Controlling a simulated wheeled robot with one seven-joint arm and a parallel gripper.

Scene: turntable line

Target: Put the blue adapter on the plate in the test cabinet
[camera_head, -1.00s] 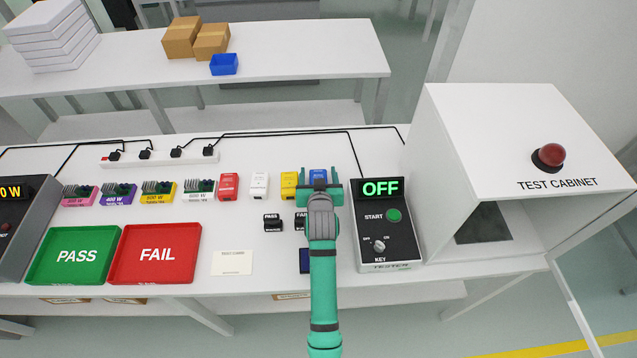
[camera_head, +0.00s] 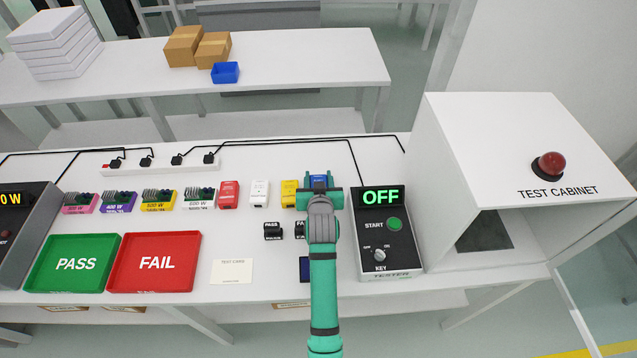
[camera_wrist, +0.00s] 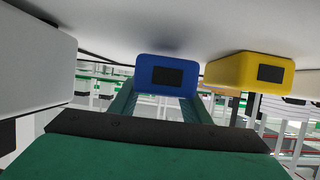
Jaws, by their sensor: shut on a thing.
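The blue adapter (camera_head: 319,180) stands at the right end of the row of adapters, mostly covered by my gripper in the head view. My gripper (camera_head: 319,188) is shut on it, and the wrist view shows the blue adapter (camera_wrist: 168,75) between the two green fingers. I cannot tell whether it still touches the table. The test cabinet (camera_head: 470,150) stands at the right end of the bench, its front open. The dark plate (camera_head: 482,230) lies on its floor, partly hidden by the cabinet's top and side.
The tester (camera_head: 388,255), reading OFF, stands between my gripper and the cabinet. A yellow adapter (camera_head: 289,194) is close on the left, with white (camera_head: 259,194) and red (camera_head: 228,195) ones beyond. Black stamps (camera_head: 272,231) sit in front. A red button (camera_head: 548,166) tops the cabinet.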

